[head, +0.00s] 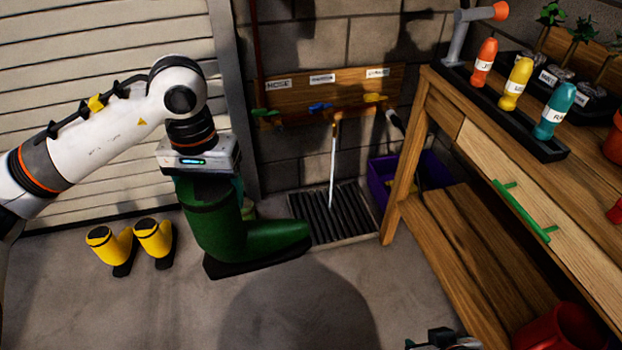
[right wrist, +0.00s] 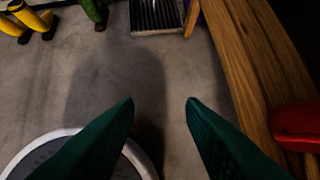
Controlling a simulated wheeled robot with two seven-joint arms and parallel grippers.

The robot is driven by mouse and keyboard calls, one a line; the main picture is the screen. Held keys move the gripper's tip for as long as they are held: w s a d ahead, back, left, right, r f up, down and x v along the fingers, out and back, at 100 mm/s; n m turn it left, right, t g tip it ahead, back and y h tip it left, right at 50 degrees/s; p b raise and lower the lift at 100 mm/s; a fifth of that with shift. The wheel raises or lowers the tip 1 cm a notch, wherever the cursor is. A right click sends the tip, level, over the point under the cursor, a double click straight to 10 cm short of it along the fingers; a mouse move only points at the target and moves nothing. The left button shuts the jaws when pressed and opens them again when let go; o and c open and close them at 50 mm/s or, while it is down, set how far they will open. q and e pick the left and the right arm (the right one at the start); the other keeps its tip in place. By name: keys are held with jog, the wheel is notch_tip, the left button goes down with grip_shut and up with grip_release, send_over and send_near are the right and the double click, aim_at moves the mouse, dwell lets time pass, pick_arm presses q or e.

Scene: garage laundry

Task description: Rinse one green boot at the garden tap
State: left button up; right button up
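A dark green boot (head: 215,230) hangs roughly upright under my left gripper (head: 205,178), its toe pointing right beside the drain grate (head: 345,222). My left gripper is at the top of the shaft; its fingers are mostly hidden there, and it appears shut on the boot. Part of another green boot (right wrist: 95,10) shows at the top of the right wrist view. The tap board (head: 290,95) on the wall has labels and green, blue and yellow handles. A thin white stream (head: 333,165) falls from it to the grate. My right gripper (right wrist: 160,106) is open and empty.
Yellow boots (head: 155,238) stand on the floor at left. A purple bin (head: 378,185) is beside the grate. A wooden bench (head: 415,150) fills the right, with coloured bottles (head: 515,82) on top and a red pot (head: 560,330) below. The middle floor is clear.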

jog(key=shift+w+a+r+t, duration=0.1)
jog(key=shift+w+r+t, duration=0.15)
jog(key=shift+w, duration=0.3)
jog(key=shift+f, duration=0.1)
jog(key=shift+w+a+r+t, duration=0.3)
jog(key=shift+w+t, duration=0.15)
jog(key=shift+w, duration=0.1)
jog(key=shift+w+b, duration=0.1)
jog(key=shift+b, duration=0.2)
jog(key=shift+w+a+r+t+y, duration=0.2)
jog(key=shift+w+r+t, duration=0.25)
jog(key=shift+w, duration=0.2)
jog(key=shift+w+a+r+t+y, duration=0.1)
jog(key=shift+w+r+t+y, duration=0.15)
jog(key=shift+w+t, duration=0.3)
